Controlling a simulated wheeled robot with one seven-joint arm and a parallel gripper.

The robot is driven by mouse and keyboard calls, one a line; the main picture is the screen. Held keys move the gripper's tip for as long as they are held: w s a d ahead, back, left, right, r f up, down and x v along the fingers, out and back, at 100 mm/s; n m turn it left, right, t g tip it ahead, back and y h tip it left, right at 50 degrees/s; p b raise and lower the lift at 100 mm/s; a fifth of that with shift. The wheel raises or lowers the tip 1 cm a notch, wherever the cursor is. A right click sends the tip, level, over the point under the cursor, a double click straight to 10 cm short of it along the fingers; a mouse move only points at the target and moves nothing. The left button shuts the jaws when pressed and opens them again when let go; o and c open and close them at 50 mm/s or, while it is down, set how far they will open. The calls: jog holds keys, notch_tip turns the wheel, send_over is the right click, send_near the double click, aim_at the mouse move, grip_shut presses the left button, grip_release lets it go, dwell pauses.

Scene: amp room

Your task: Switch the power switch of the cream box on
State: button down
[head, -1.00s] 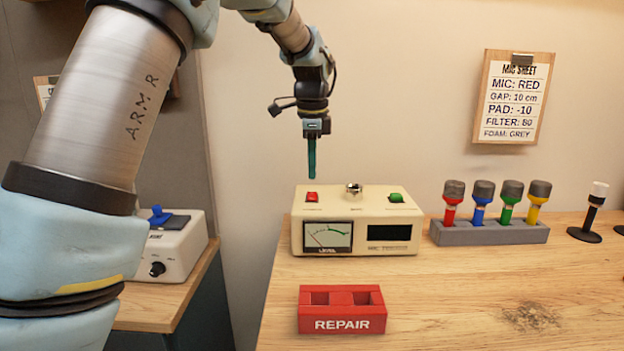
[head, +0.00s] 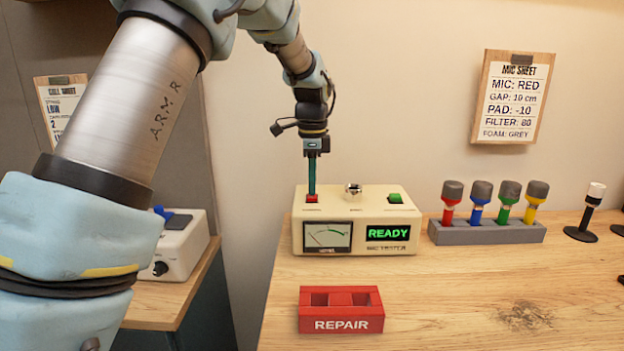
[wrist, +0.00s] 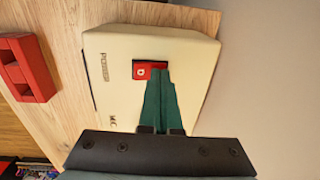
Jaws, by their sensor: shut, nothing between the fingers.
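The cream box (head: 330,207) stands on the wooden table, with a level meter (head: 327,236) and a display (head: 388,233) reading READY in green on its front. On its top are a red power switch (head: 312,198) at the left, a metal knob (head: 353,189) in the middle and a green switch (head: 395,198) at the right. My gripper (head: 312,191) is shut and points straight down, its teal fingertips at the red switch. In the wrist view the fingertips (wrist: 160,72) cover part of the red switch (wrist: 141,71), beside the printed word POWER.
A red REPAIR tray (head: 341,325) lies in front of the box. A grey rack (head: 487,232) with several coloured microphones stands to the right. A white unit with a blue part (head: 178,245) sits on a lower table at left. The table's front right is mostly clear.

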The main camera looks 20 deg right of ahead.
jog(key=shift+s+a+f, duration=0.1)
jog(key=shift+s, duration=0.05)
jog(key=shift+s+a+r, duration=0.2)
jog(key=shift+s+a, duration=0.05)
jog(key=shift+s, duration=0.35)
jog(key=shift+r, duration=0.1)
jog(key=shift+r, duration=0.25)
notch_tip(320, 180, up, 13)
jog(key=s+p, duration=0.1)
jog(key=shift+s+a, duration=0.3)
jog(key=shift+a, duration=0.05)
jog(key=shift+r, duration=0.1)
